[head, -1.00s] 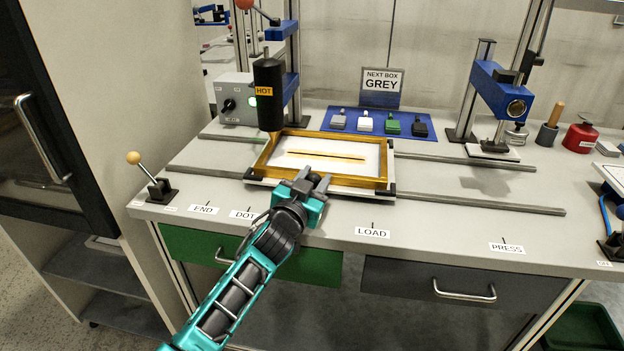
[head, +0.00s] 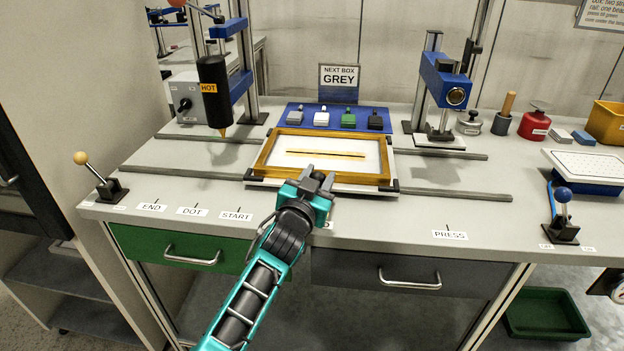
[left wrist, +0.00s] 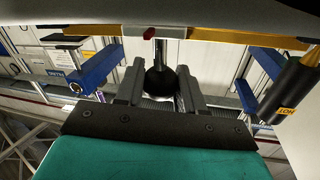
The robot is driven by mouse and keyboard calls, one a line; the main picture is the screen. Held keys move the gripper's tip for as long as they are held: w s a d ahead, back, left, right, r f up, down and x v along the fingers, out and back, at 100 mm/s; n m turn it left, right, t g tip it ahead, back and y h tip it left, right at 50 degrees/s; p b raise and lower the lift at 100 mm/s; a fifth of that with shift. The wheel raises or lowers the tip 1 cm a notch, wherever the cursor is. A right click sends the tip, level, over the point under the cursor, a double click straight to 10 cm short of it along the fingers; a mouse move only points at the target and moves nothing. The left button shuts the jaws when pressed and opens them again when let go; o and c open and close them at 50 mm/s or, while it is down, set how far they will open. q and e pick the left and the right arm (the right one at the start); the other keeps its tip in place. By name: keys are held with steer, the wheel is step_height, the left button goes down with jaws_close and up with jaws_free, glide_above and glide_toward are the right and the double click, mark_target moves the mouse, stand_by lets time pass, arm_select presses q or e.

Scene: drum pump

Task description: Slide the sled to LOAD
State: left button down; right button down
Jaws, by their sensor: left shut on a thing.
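The sled, a white plate (head: 259,182) carrying a gold frame (head: 267,151), sits on two rails. Inside the frame is a white sheet with a dark gold-edged slit. My left gripper (head: 316,181) is at the sled's front edge. In the left wrist view, my left gripper (left wrist: 163,80) is shut on a dark round knob (left wrist: 160,83) at that edge. The LOAD label (head: 328,225) is mostly hidden behind my left gripper and arm. My right gripper is not in view.
The black HOT nozzle (head: 214,92) stands left of the sled, clear of the frame. The blue press head (head: 445,82) is at right, above the rails. The front rail (head: 455,193) is bare toward the PRESS label (head: 450,235). A blue-knobbed lever (head: 563,205) stands at front right.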

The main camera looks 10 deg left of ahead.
arm_select(q)
steer(key=shift+d+r, duration=0.15)
steer(key=shift+d, duration=0.05)
stand_by(0.3)
steer(key=c, duration=0.7)
jaws_free()
